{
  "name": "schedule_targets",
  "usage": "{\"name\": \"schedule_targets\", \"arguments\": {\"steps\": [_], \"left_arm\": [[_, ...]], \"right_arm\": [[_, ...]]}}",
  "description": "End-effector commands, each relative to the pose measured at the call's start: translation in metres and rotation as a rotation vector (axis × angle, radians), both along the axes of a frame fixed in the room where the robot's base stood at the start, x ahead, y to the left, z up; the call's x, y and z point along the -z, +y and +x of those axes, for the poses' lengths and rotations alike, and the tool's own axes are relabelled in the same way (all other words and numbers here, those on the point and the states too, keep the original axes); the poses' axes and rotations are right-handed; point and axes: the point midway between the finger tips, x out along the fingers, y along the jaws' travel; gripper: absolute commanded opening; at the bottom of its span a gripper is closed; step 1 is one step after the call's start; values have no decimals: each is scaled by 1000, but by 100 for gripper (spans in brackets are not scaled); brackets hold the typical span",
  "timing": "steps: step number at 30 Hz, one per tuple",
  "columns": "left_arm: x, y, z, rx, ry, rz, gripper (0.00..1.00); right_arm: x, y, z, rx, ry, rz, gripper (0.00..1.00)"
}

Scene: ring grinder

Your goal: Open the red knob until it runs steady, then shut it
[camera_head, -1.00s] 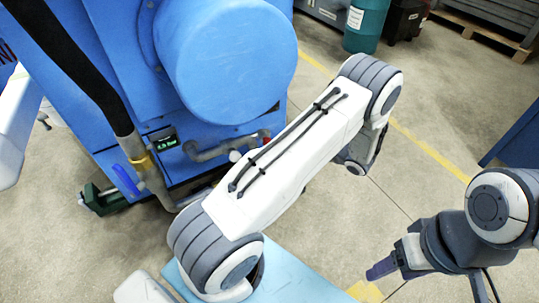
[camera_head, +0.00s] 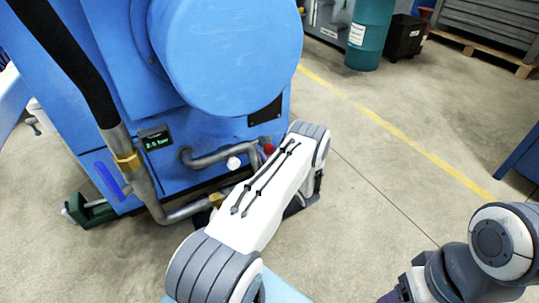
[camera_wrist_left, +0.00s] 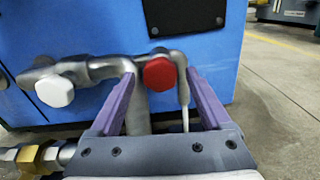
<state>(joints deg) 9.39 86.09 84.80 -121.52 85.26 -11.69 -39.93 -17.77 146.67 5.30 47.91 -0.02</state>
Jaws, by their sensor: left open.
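The red knob (camera_wrist_left: 160,73) sits on a grey pipe of the blue machine. In the left wrist view it lies between the two purple fingers of my left gripper (camera_wrist_left: 159,76), which are open, with a gap on each side. In the head view the red knob (camera_head: 268,149) shows just past my left arm, which hides most of that gripper. Beside the knob a thin spout (camera_wrist_left: 183,80) points down, with a pale streak under its end; I cannot tell whether it is liquid. My right gripper (camera_head: 390,297) is mostly cut off at the bottom edge.
A white knob (camera_wrist_left: 55,90) sits left of the red one, on the same pipework. A small green-lit display (camera_head: 156,139), a blue lever (camera_head: 107,180) and a brass fitting (camera_head: 128,161) are further left. Open floor lies to the right, with a teal drum (camera_head: 369,35) behind.

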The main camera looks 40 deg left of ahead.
Motion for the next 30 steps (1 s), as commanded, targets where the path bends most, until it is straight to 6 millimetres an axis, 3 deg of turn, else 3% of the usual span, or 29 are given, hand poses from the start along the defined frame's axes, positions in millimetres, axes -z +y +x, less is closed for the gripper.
{"name": "schedule_targets", "arguments": {"steps": [6, 15, 21, 22, 30], "left_arm": [[1, 18, 8, 0, -1, 0, 82], [-1, 20, 9, 1, 0, -1, 82], [0, 20, 9, 1, 0, -1, 5], [0, 20, 9, 1, 0, -1, 0], [-1, 19, 9, 1, -25, -11, 0]], "right_arm": [[11, 0, 0, 0, 0, 0, 64], [10, 0, 0, 0, 0, 0, 64], [10, 0, 0, 0, 0, 0, 64], [10, 0, 0, 0, 0, 0, 64], [9, 0, 0, 0, 0, 0, 64]]}}
